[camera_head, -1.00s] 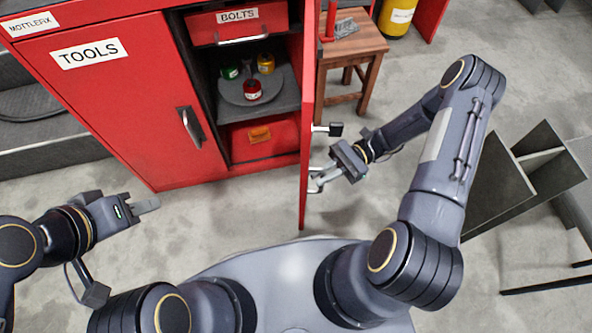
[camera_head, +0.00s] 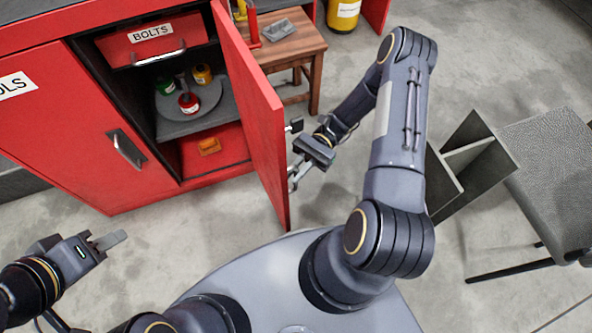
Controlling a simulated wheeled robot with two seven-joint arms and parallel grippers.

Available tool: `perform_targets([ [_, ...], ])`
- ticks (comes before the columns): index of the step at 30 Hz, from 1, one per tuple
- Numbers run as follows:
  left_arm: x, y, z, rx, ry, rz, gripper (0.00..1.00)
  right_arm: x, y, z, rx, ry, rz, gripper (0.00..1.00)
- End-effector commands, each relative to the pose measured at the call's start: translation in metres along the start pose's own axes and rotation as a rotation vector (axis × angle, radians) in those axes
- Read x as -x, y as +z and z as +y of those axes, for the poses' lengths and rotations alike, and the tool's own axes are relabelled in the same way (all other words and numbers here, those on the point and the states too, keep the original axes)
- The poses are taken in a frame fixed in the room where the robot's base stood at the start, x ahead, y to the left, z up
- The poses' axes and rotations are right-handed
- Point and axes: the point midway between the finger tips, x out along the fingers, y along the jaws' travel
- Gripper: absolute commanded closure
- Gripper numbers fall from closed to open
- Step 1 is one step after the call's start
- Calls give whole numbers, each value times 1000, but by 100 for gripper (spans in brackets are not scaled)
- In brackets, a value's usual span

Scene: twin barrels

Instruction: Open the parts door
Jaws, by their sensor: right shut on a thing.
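The red parts door (camera_head: 256,115) of the cabinet stands swung open, its inner face in view. Its handle is on the far face, at the right, and only the end of a mount (camera_head: 295,125) shows clearly. My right gripper (camera_head: 296,178) is shut on this handle, at the right of the door near its free edge. The door's label is not in view. My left gripper (camera_head: 112,240) is low at the left, in front of the cabinet and apart from it. I cannot tell its jaw opening.
The TOOLS door (camera_head: 85,150) is closed. A wooden stool (camera_head: 299,41) stands behind the open door. A grey chair (camera_head: 550,150) is at the right.

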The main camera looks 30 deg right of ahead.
Motion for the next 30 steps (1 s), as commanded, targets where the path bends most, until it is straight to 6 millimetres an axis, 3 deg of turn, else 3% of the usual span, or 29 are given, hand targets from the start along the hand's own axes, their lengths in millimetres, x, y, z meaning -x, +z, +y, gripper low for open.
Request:
perform_targets([
  [5,0,0,0,0,0,0,64,0,0,0,0,-1,2,100],
  [6,0,0,0,0,0,0,64,0,0,0,0,-1,2,84],
  [17,1,-1,0,0,0,0,64,5,0,0,1,-1,2,83],
  [30,8,-4,4,0,0,0,64,71,0,0,0,-1,2,83],
])
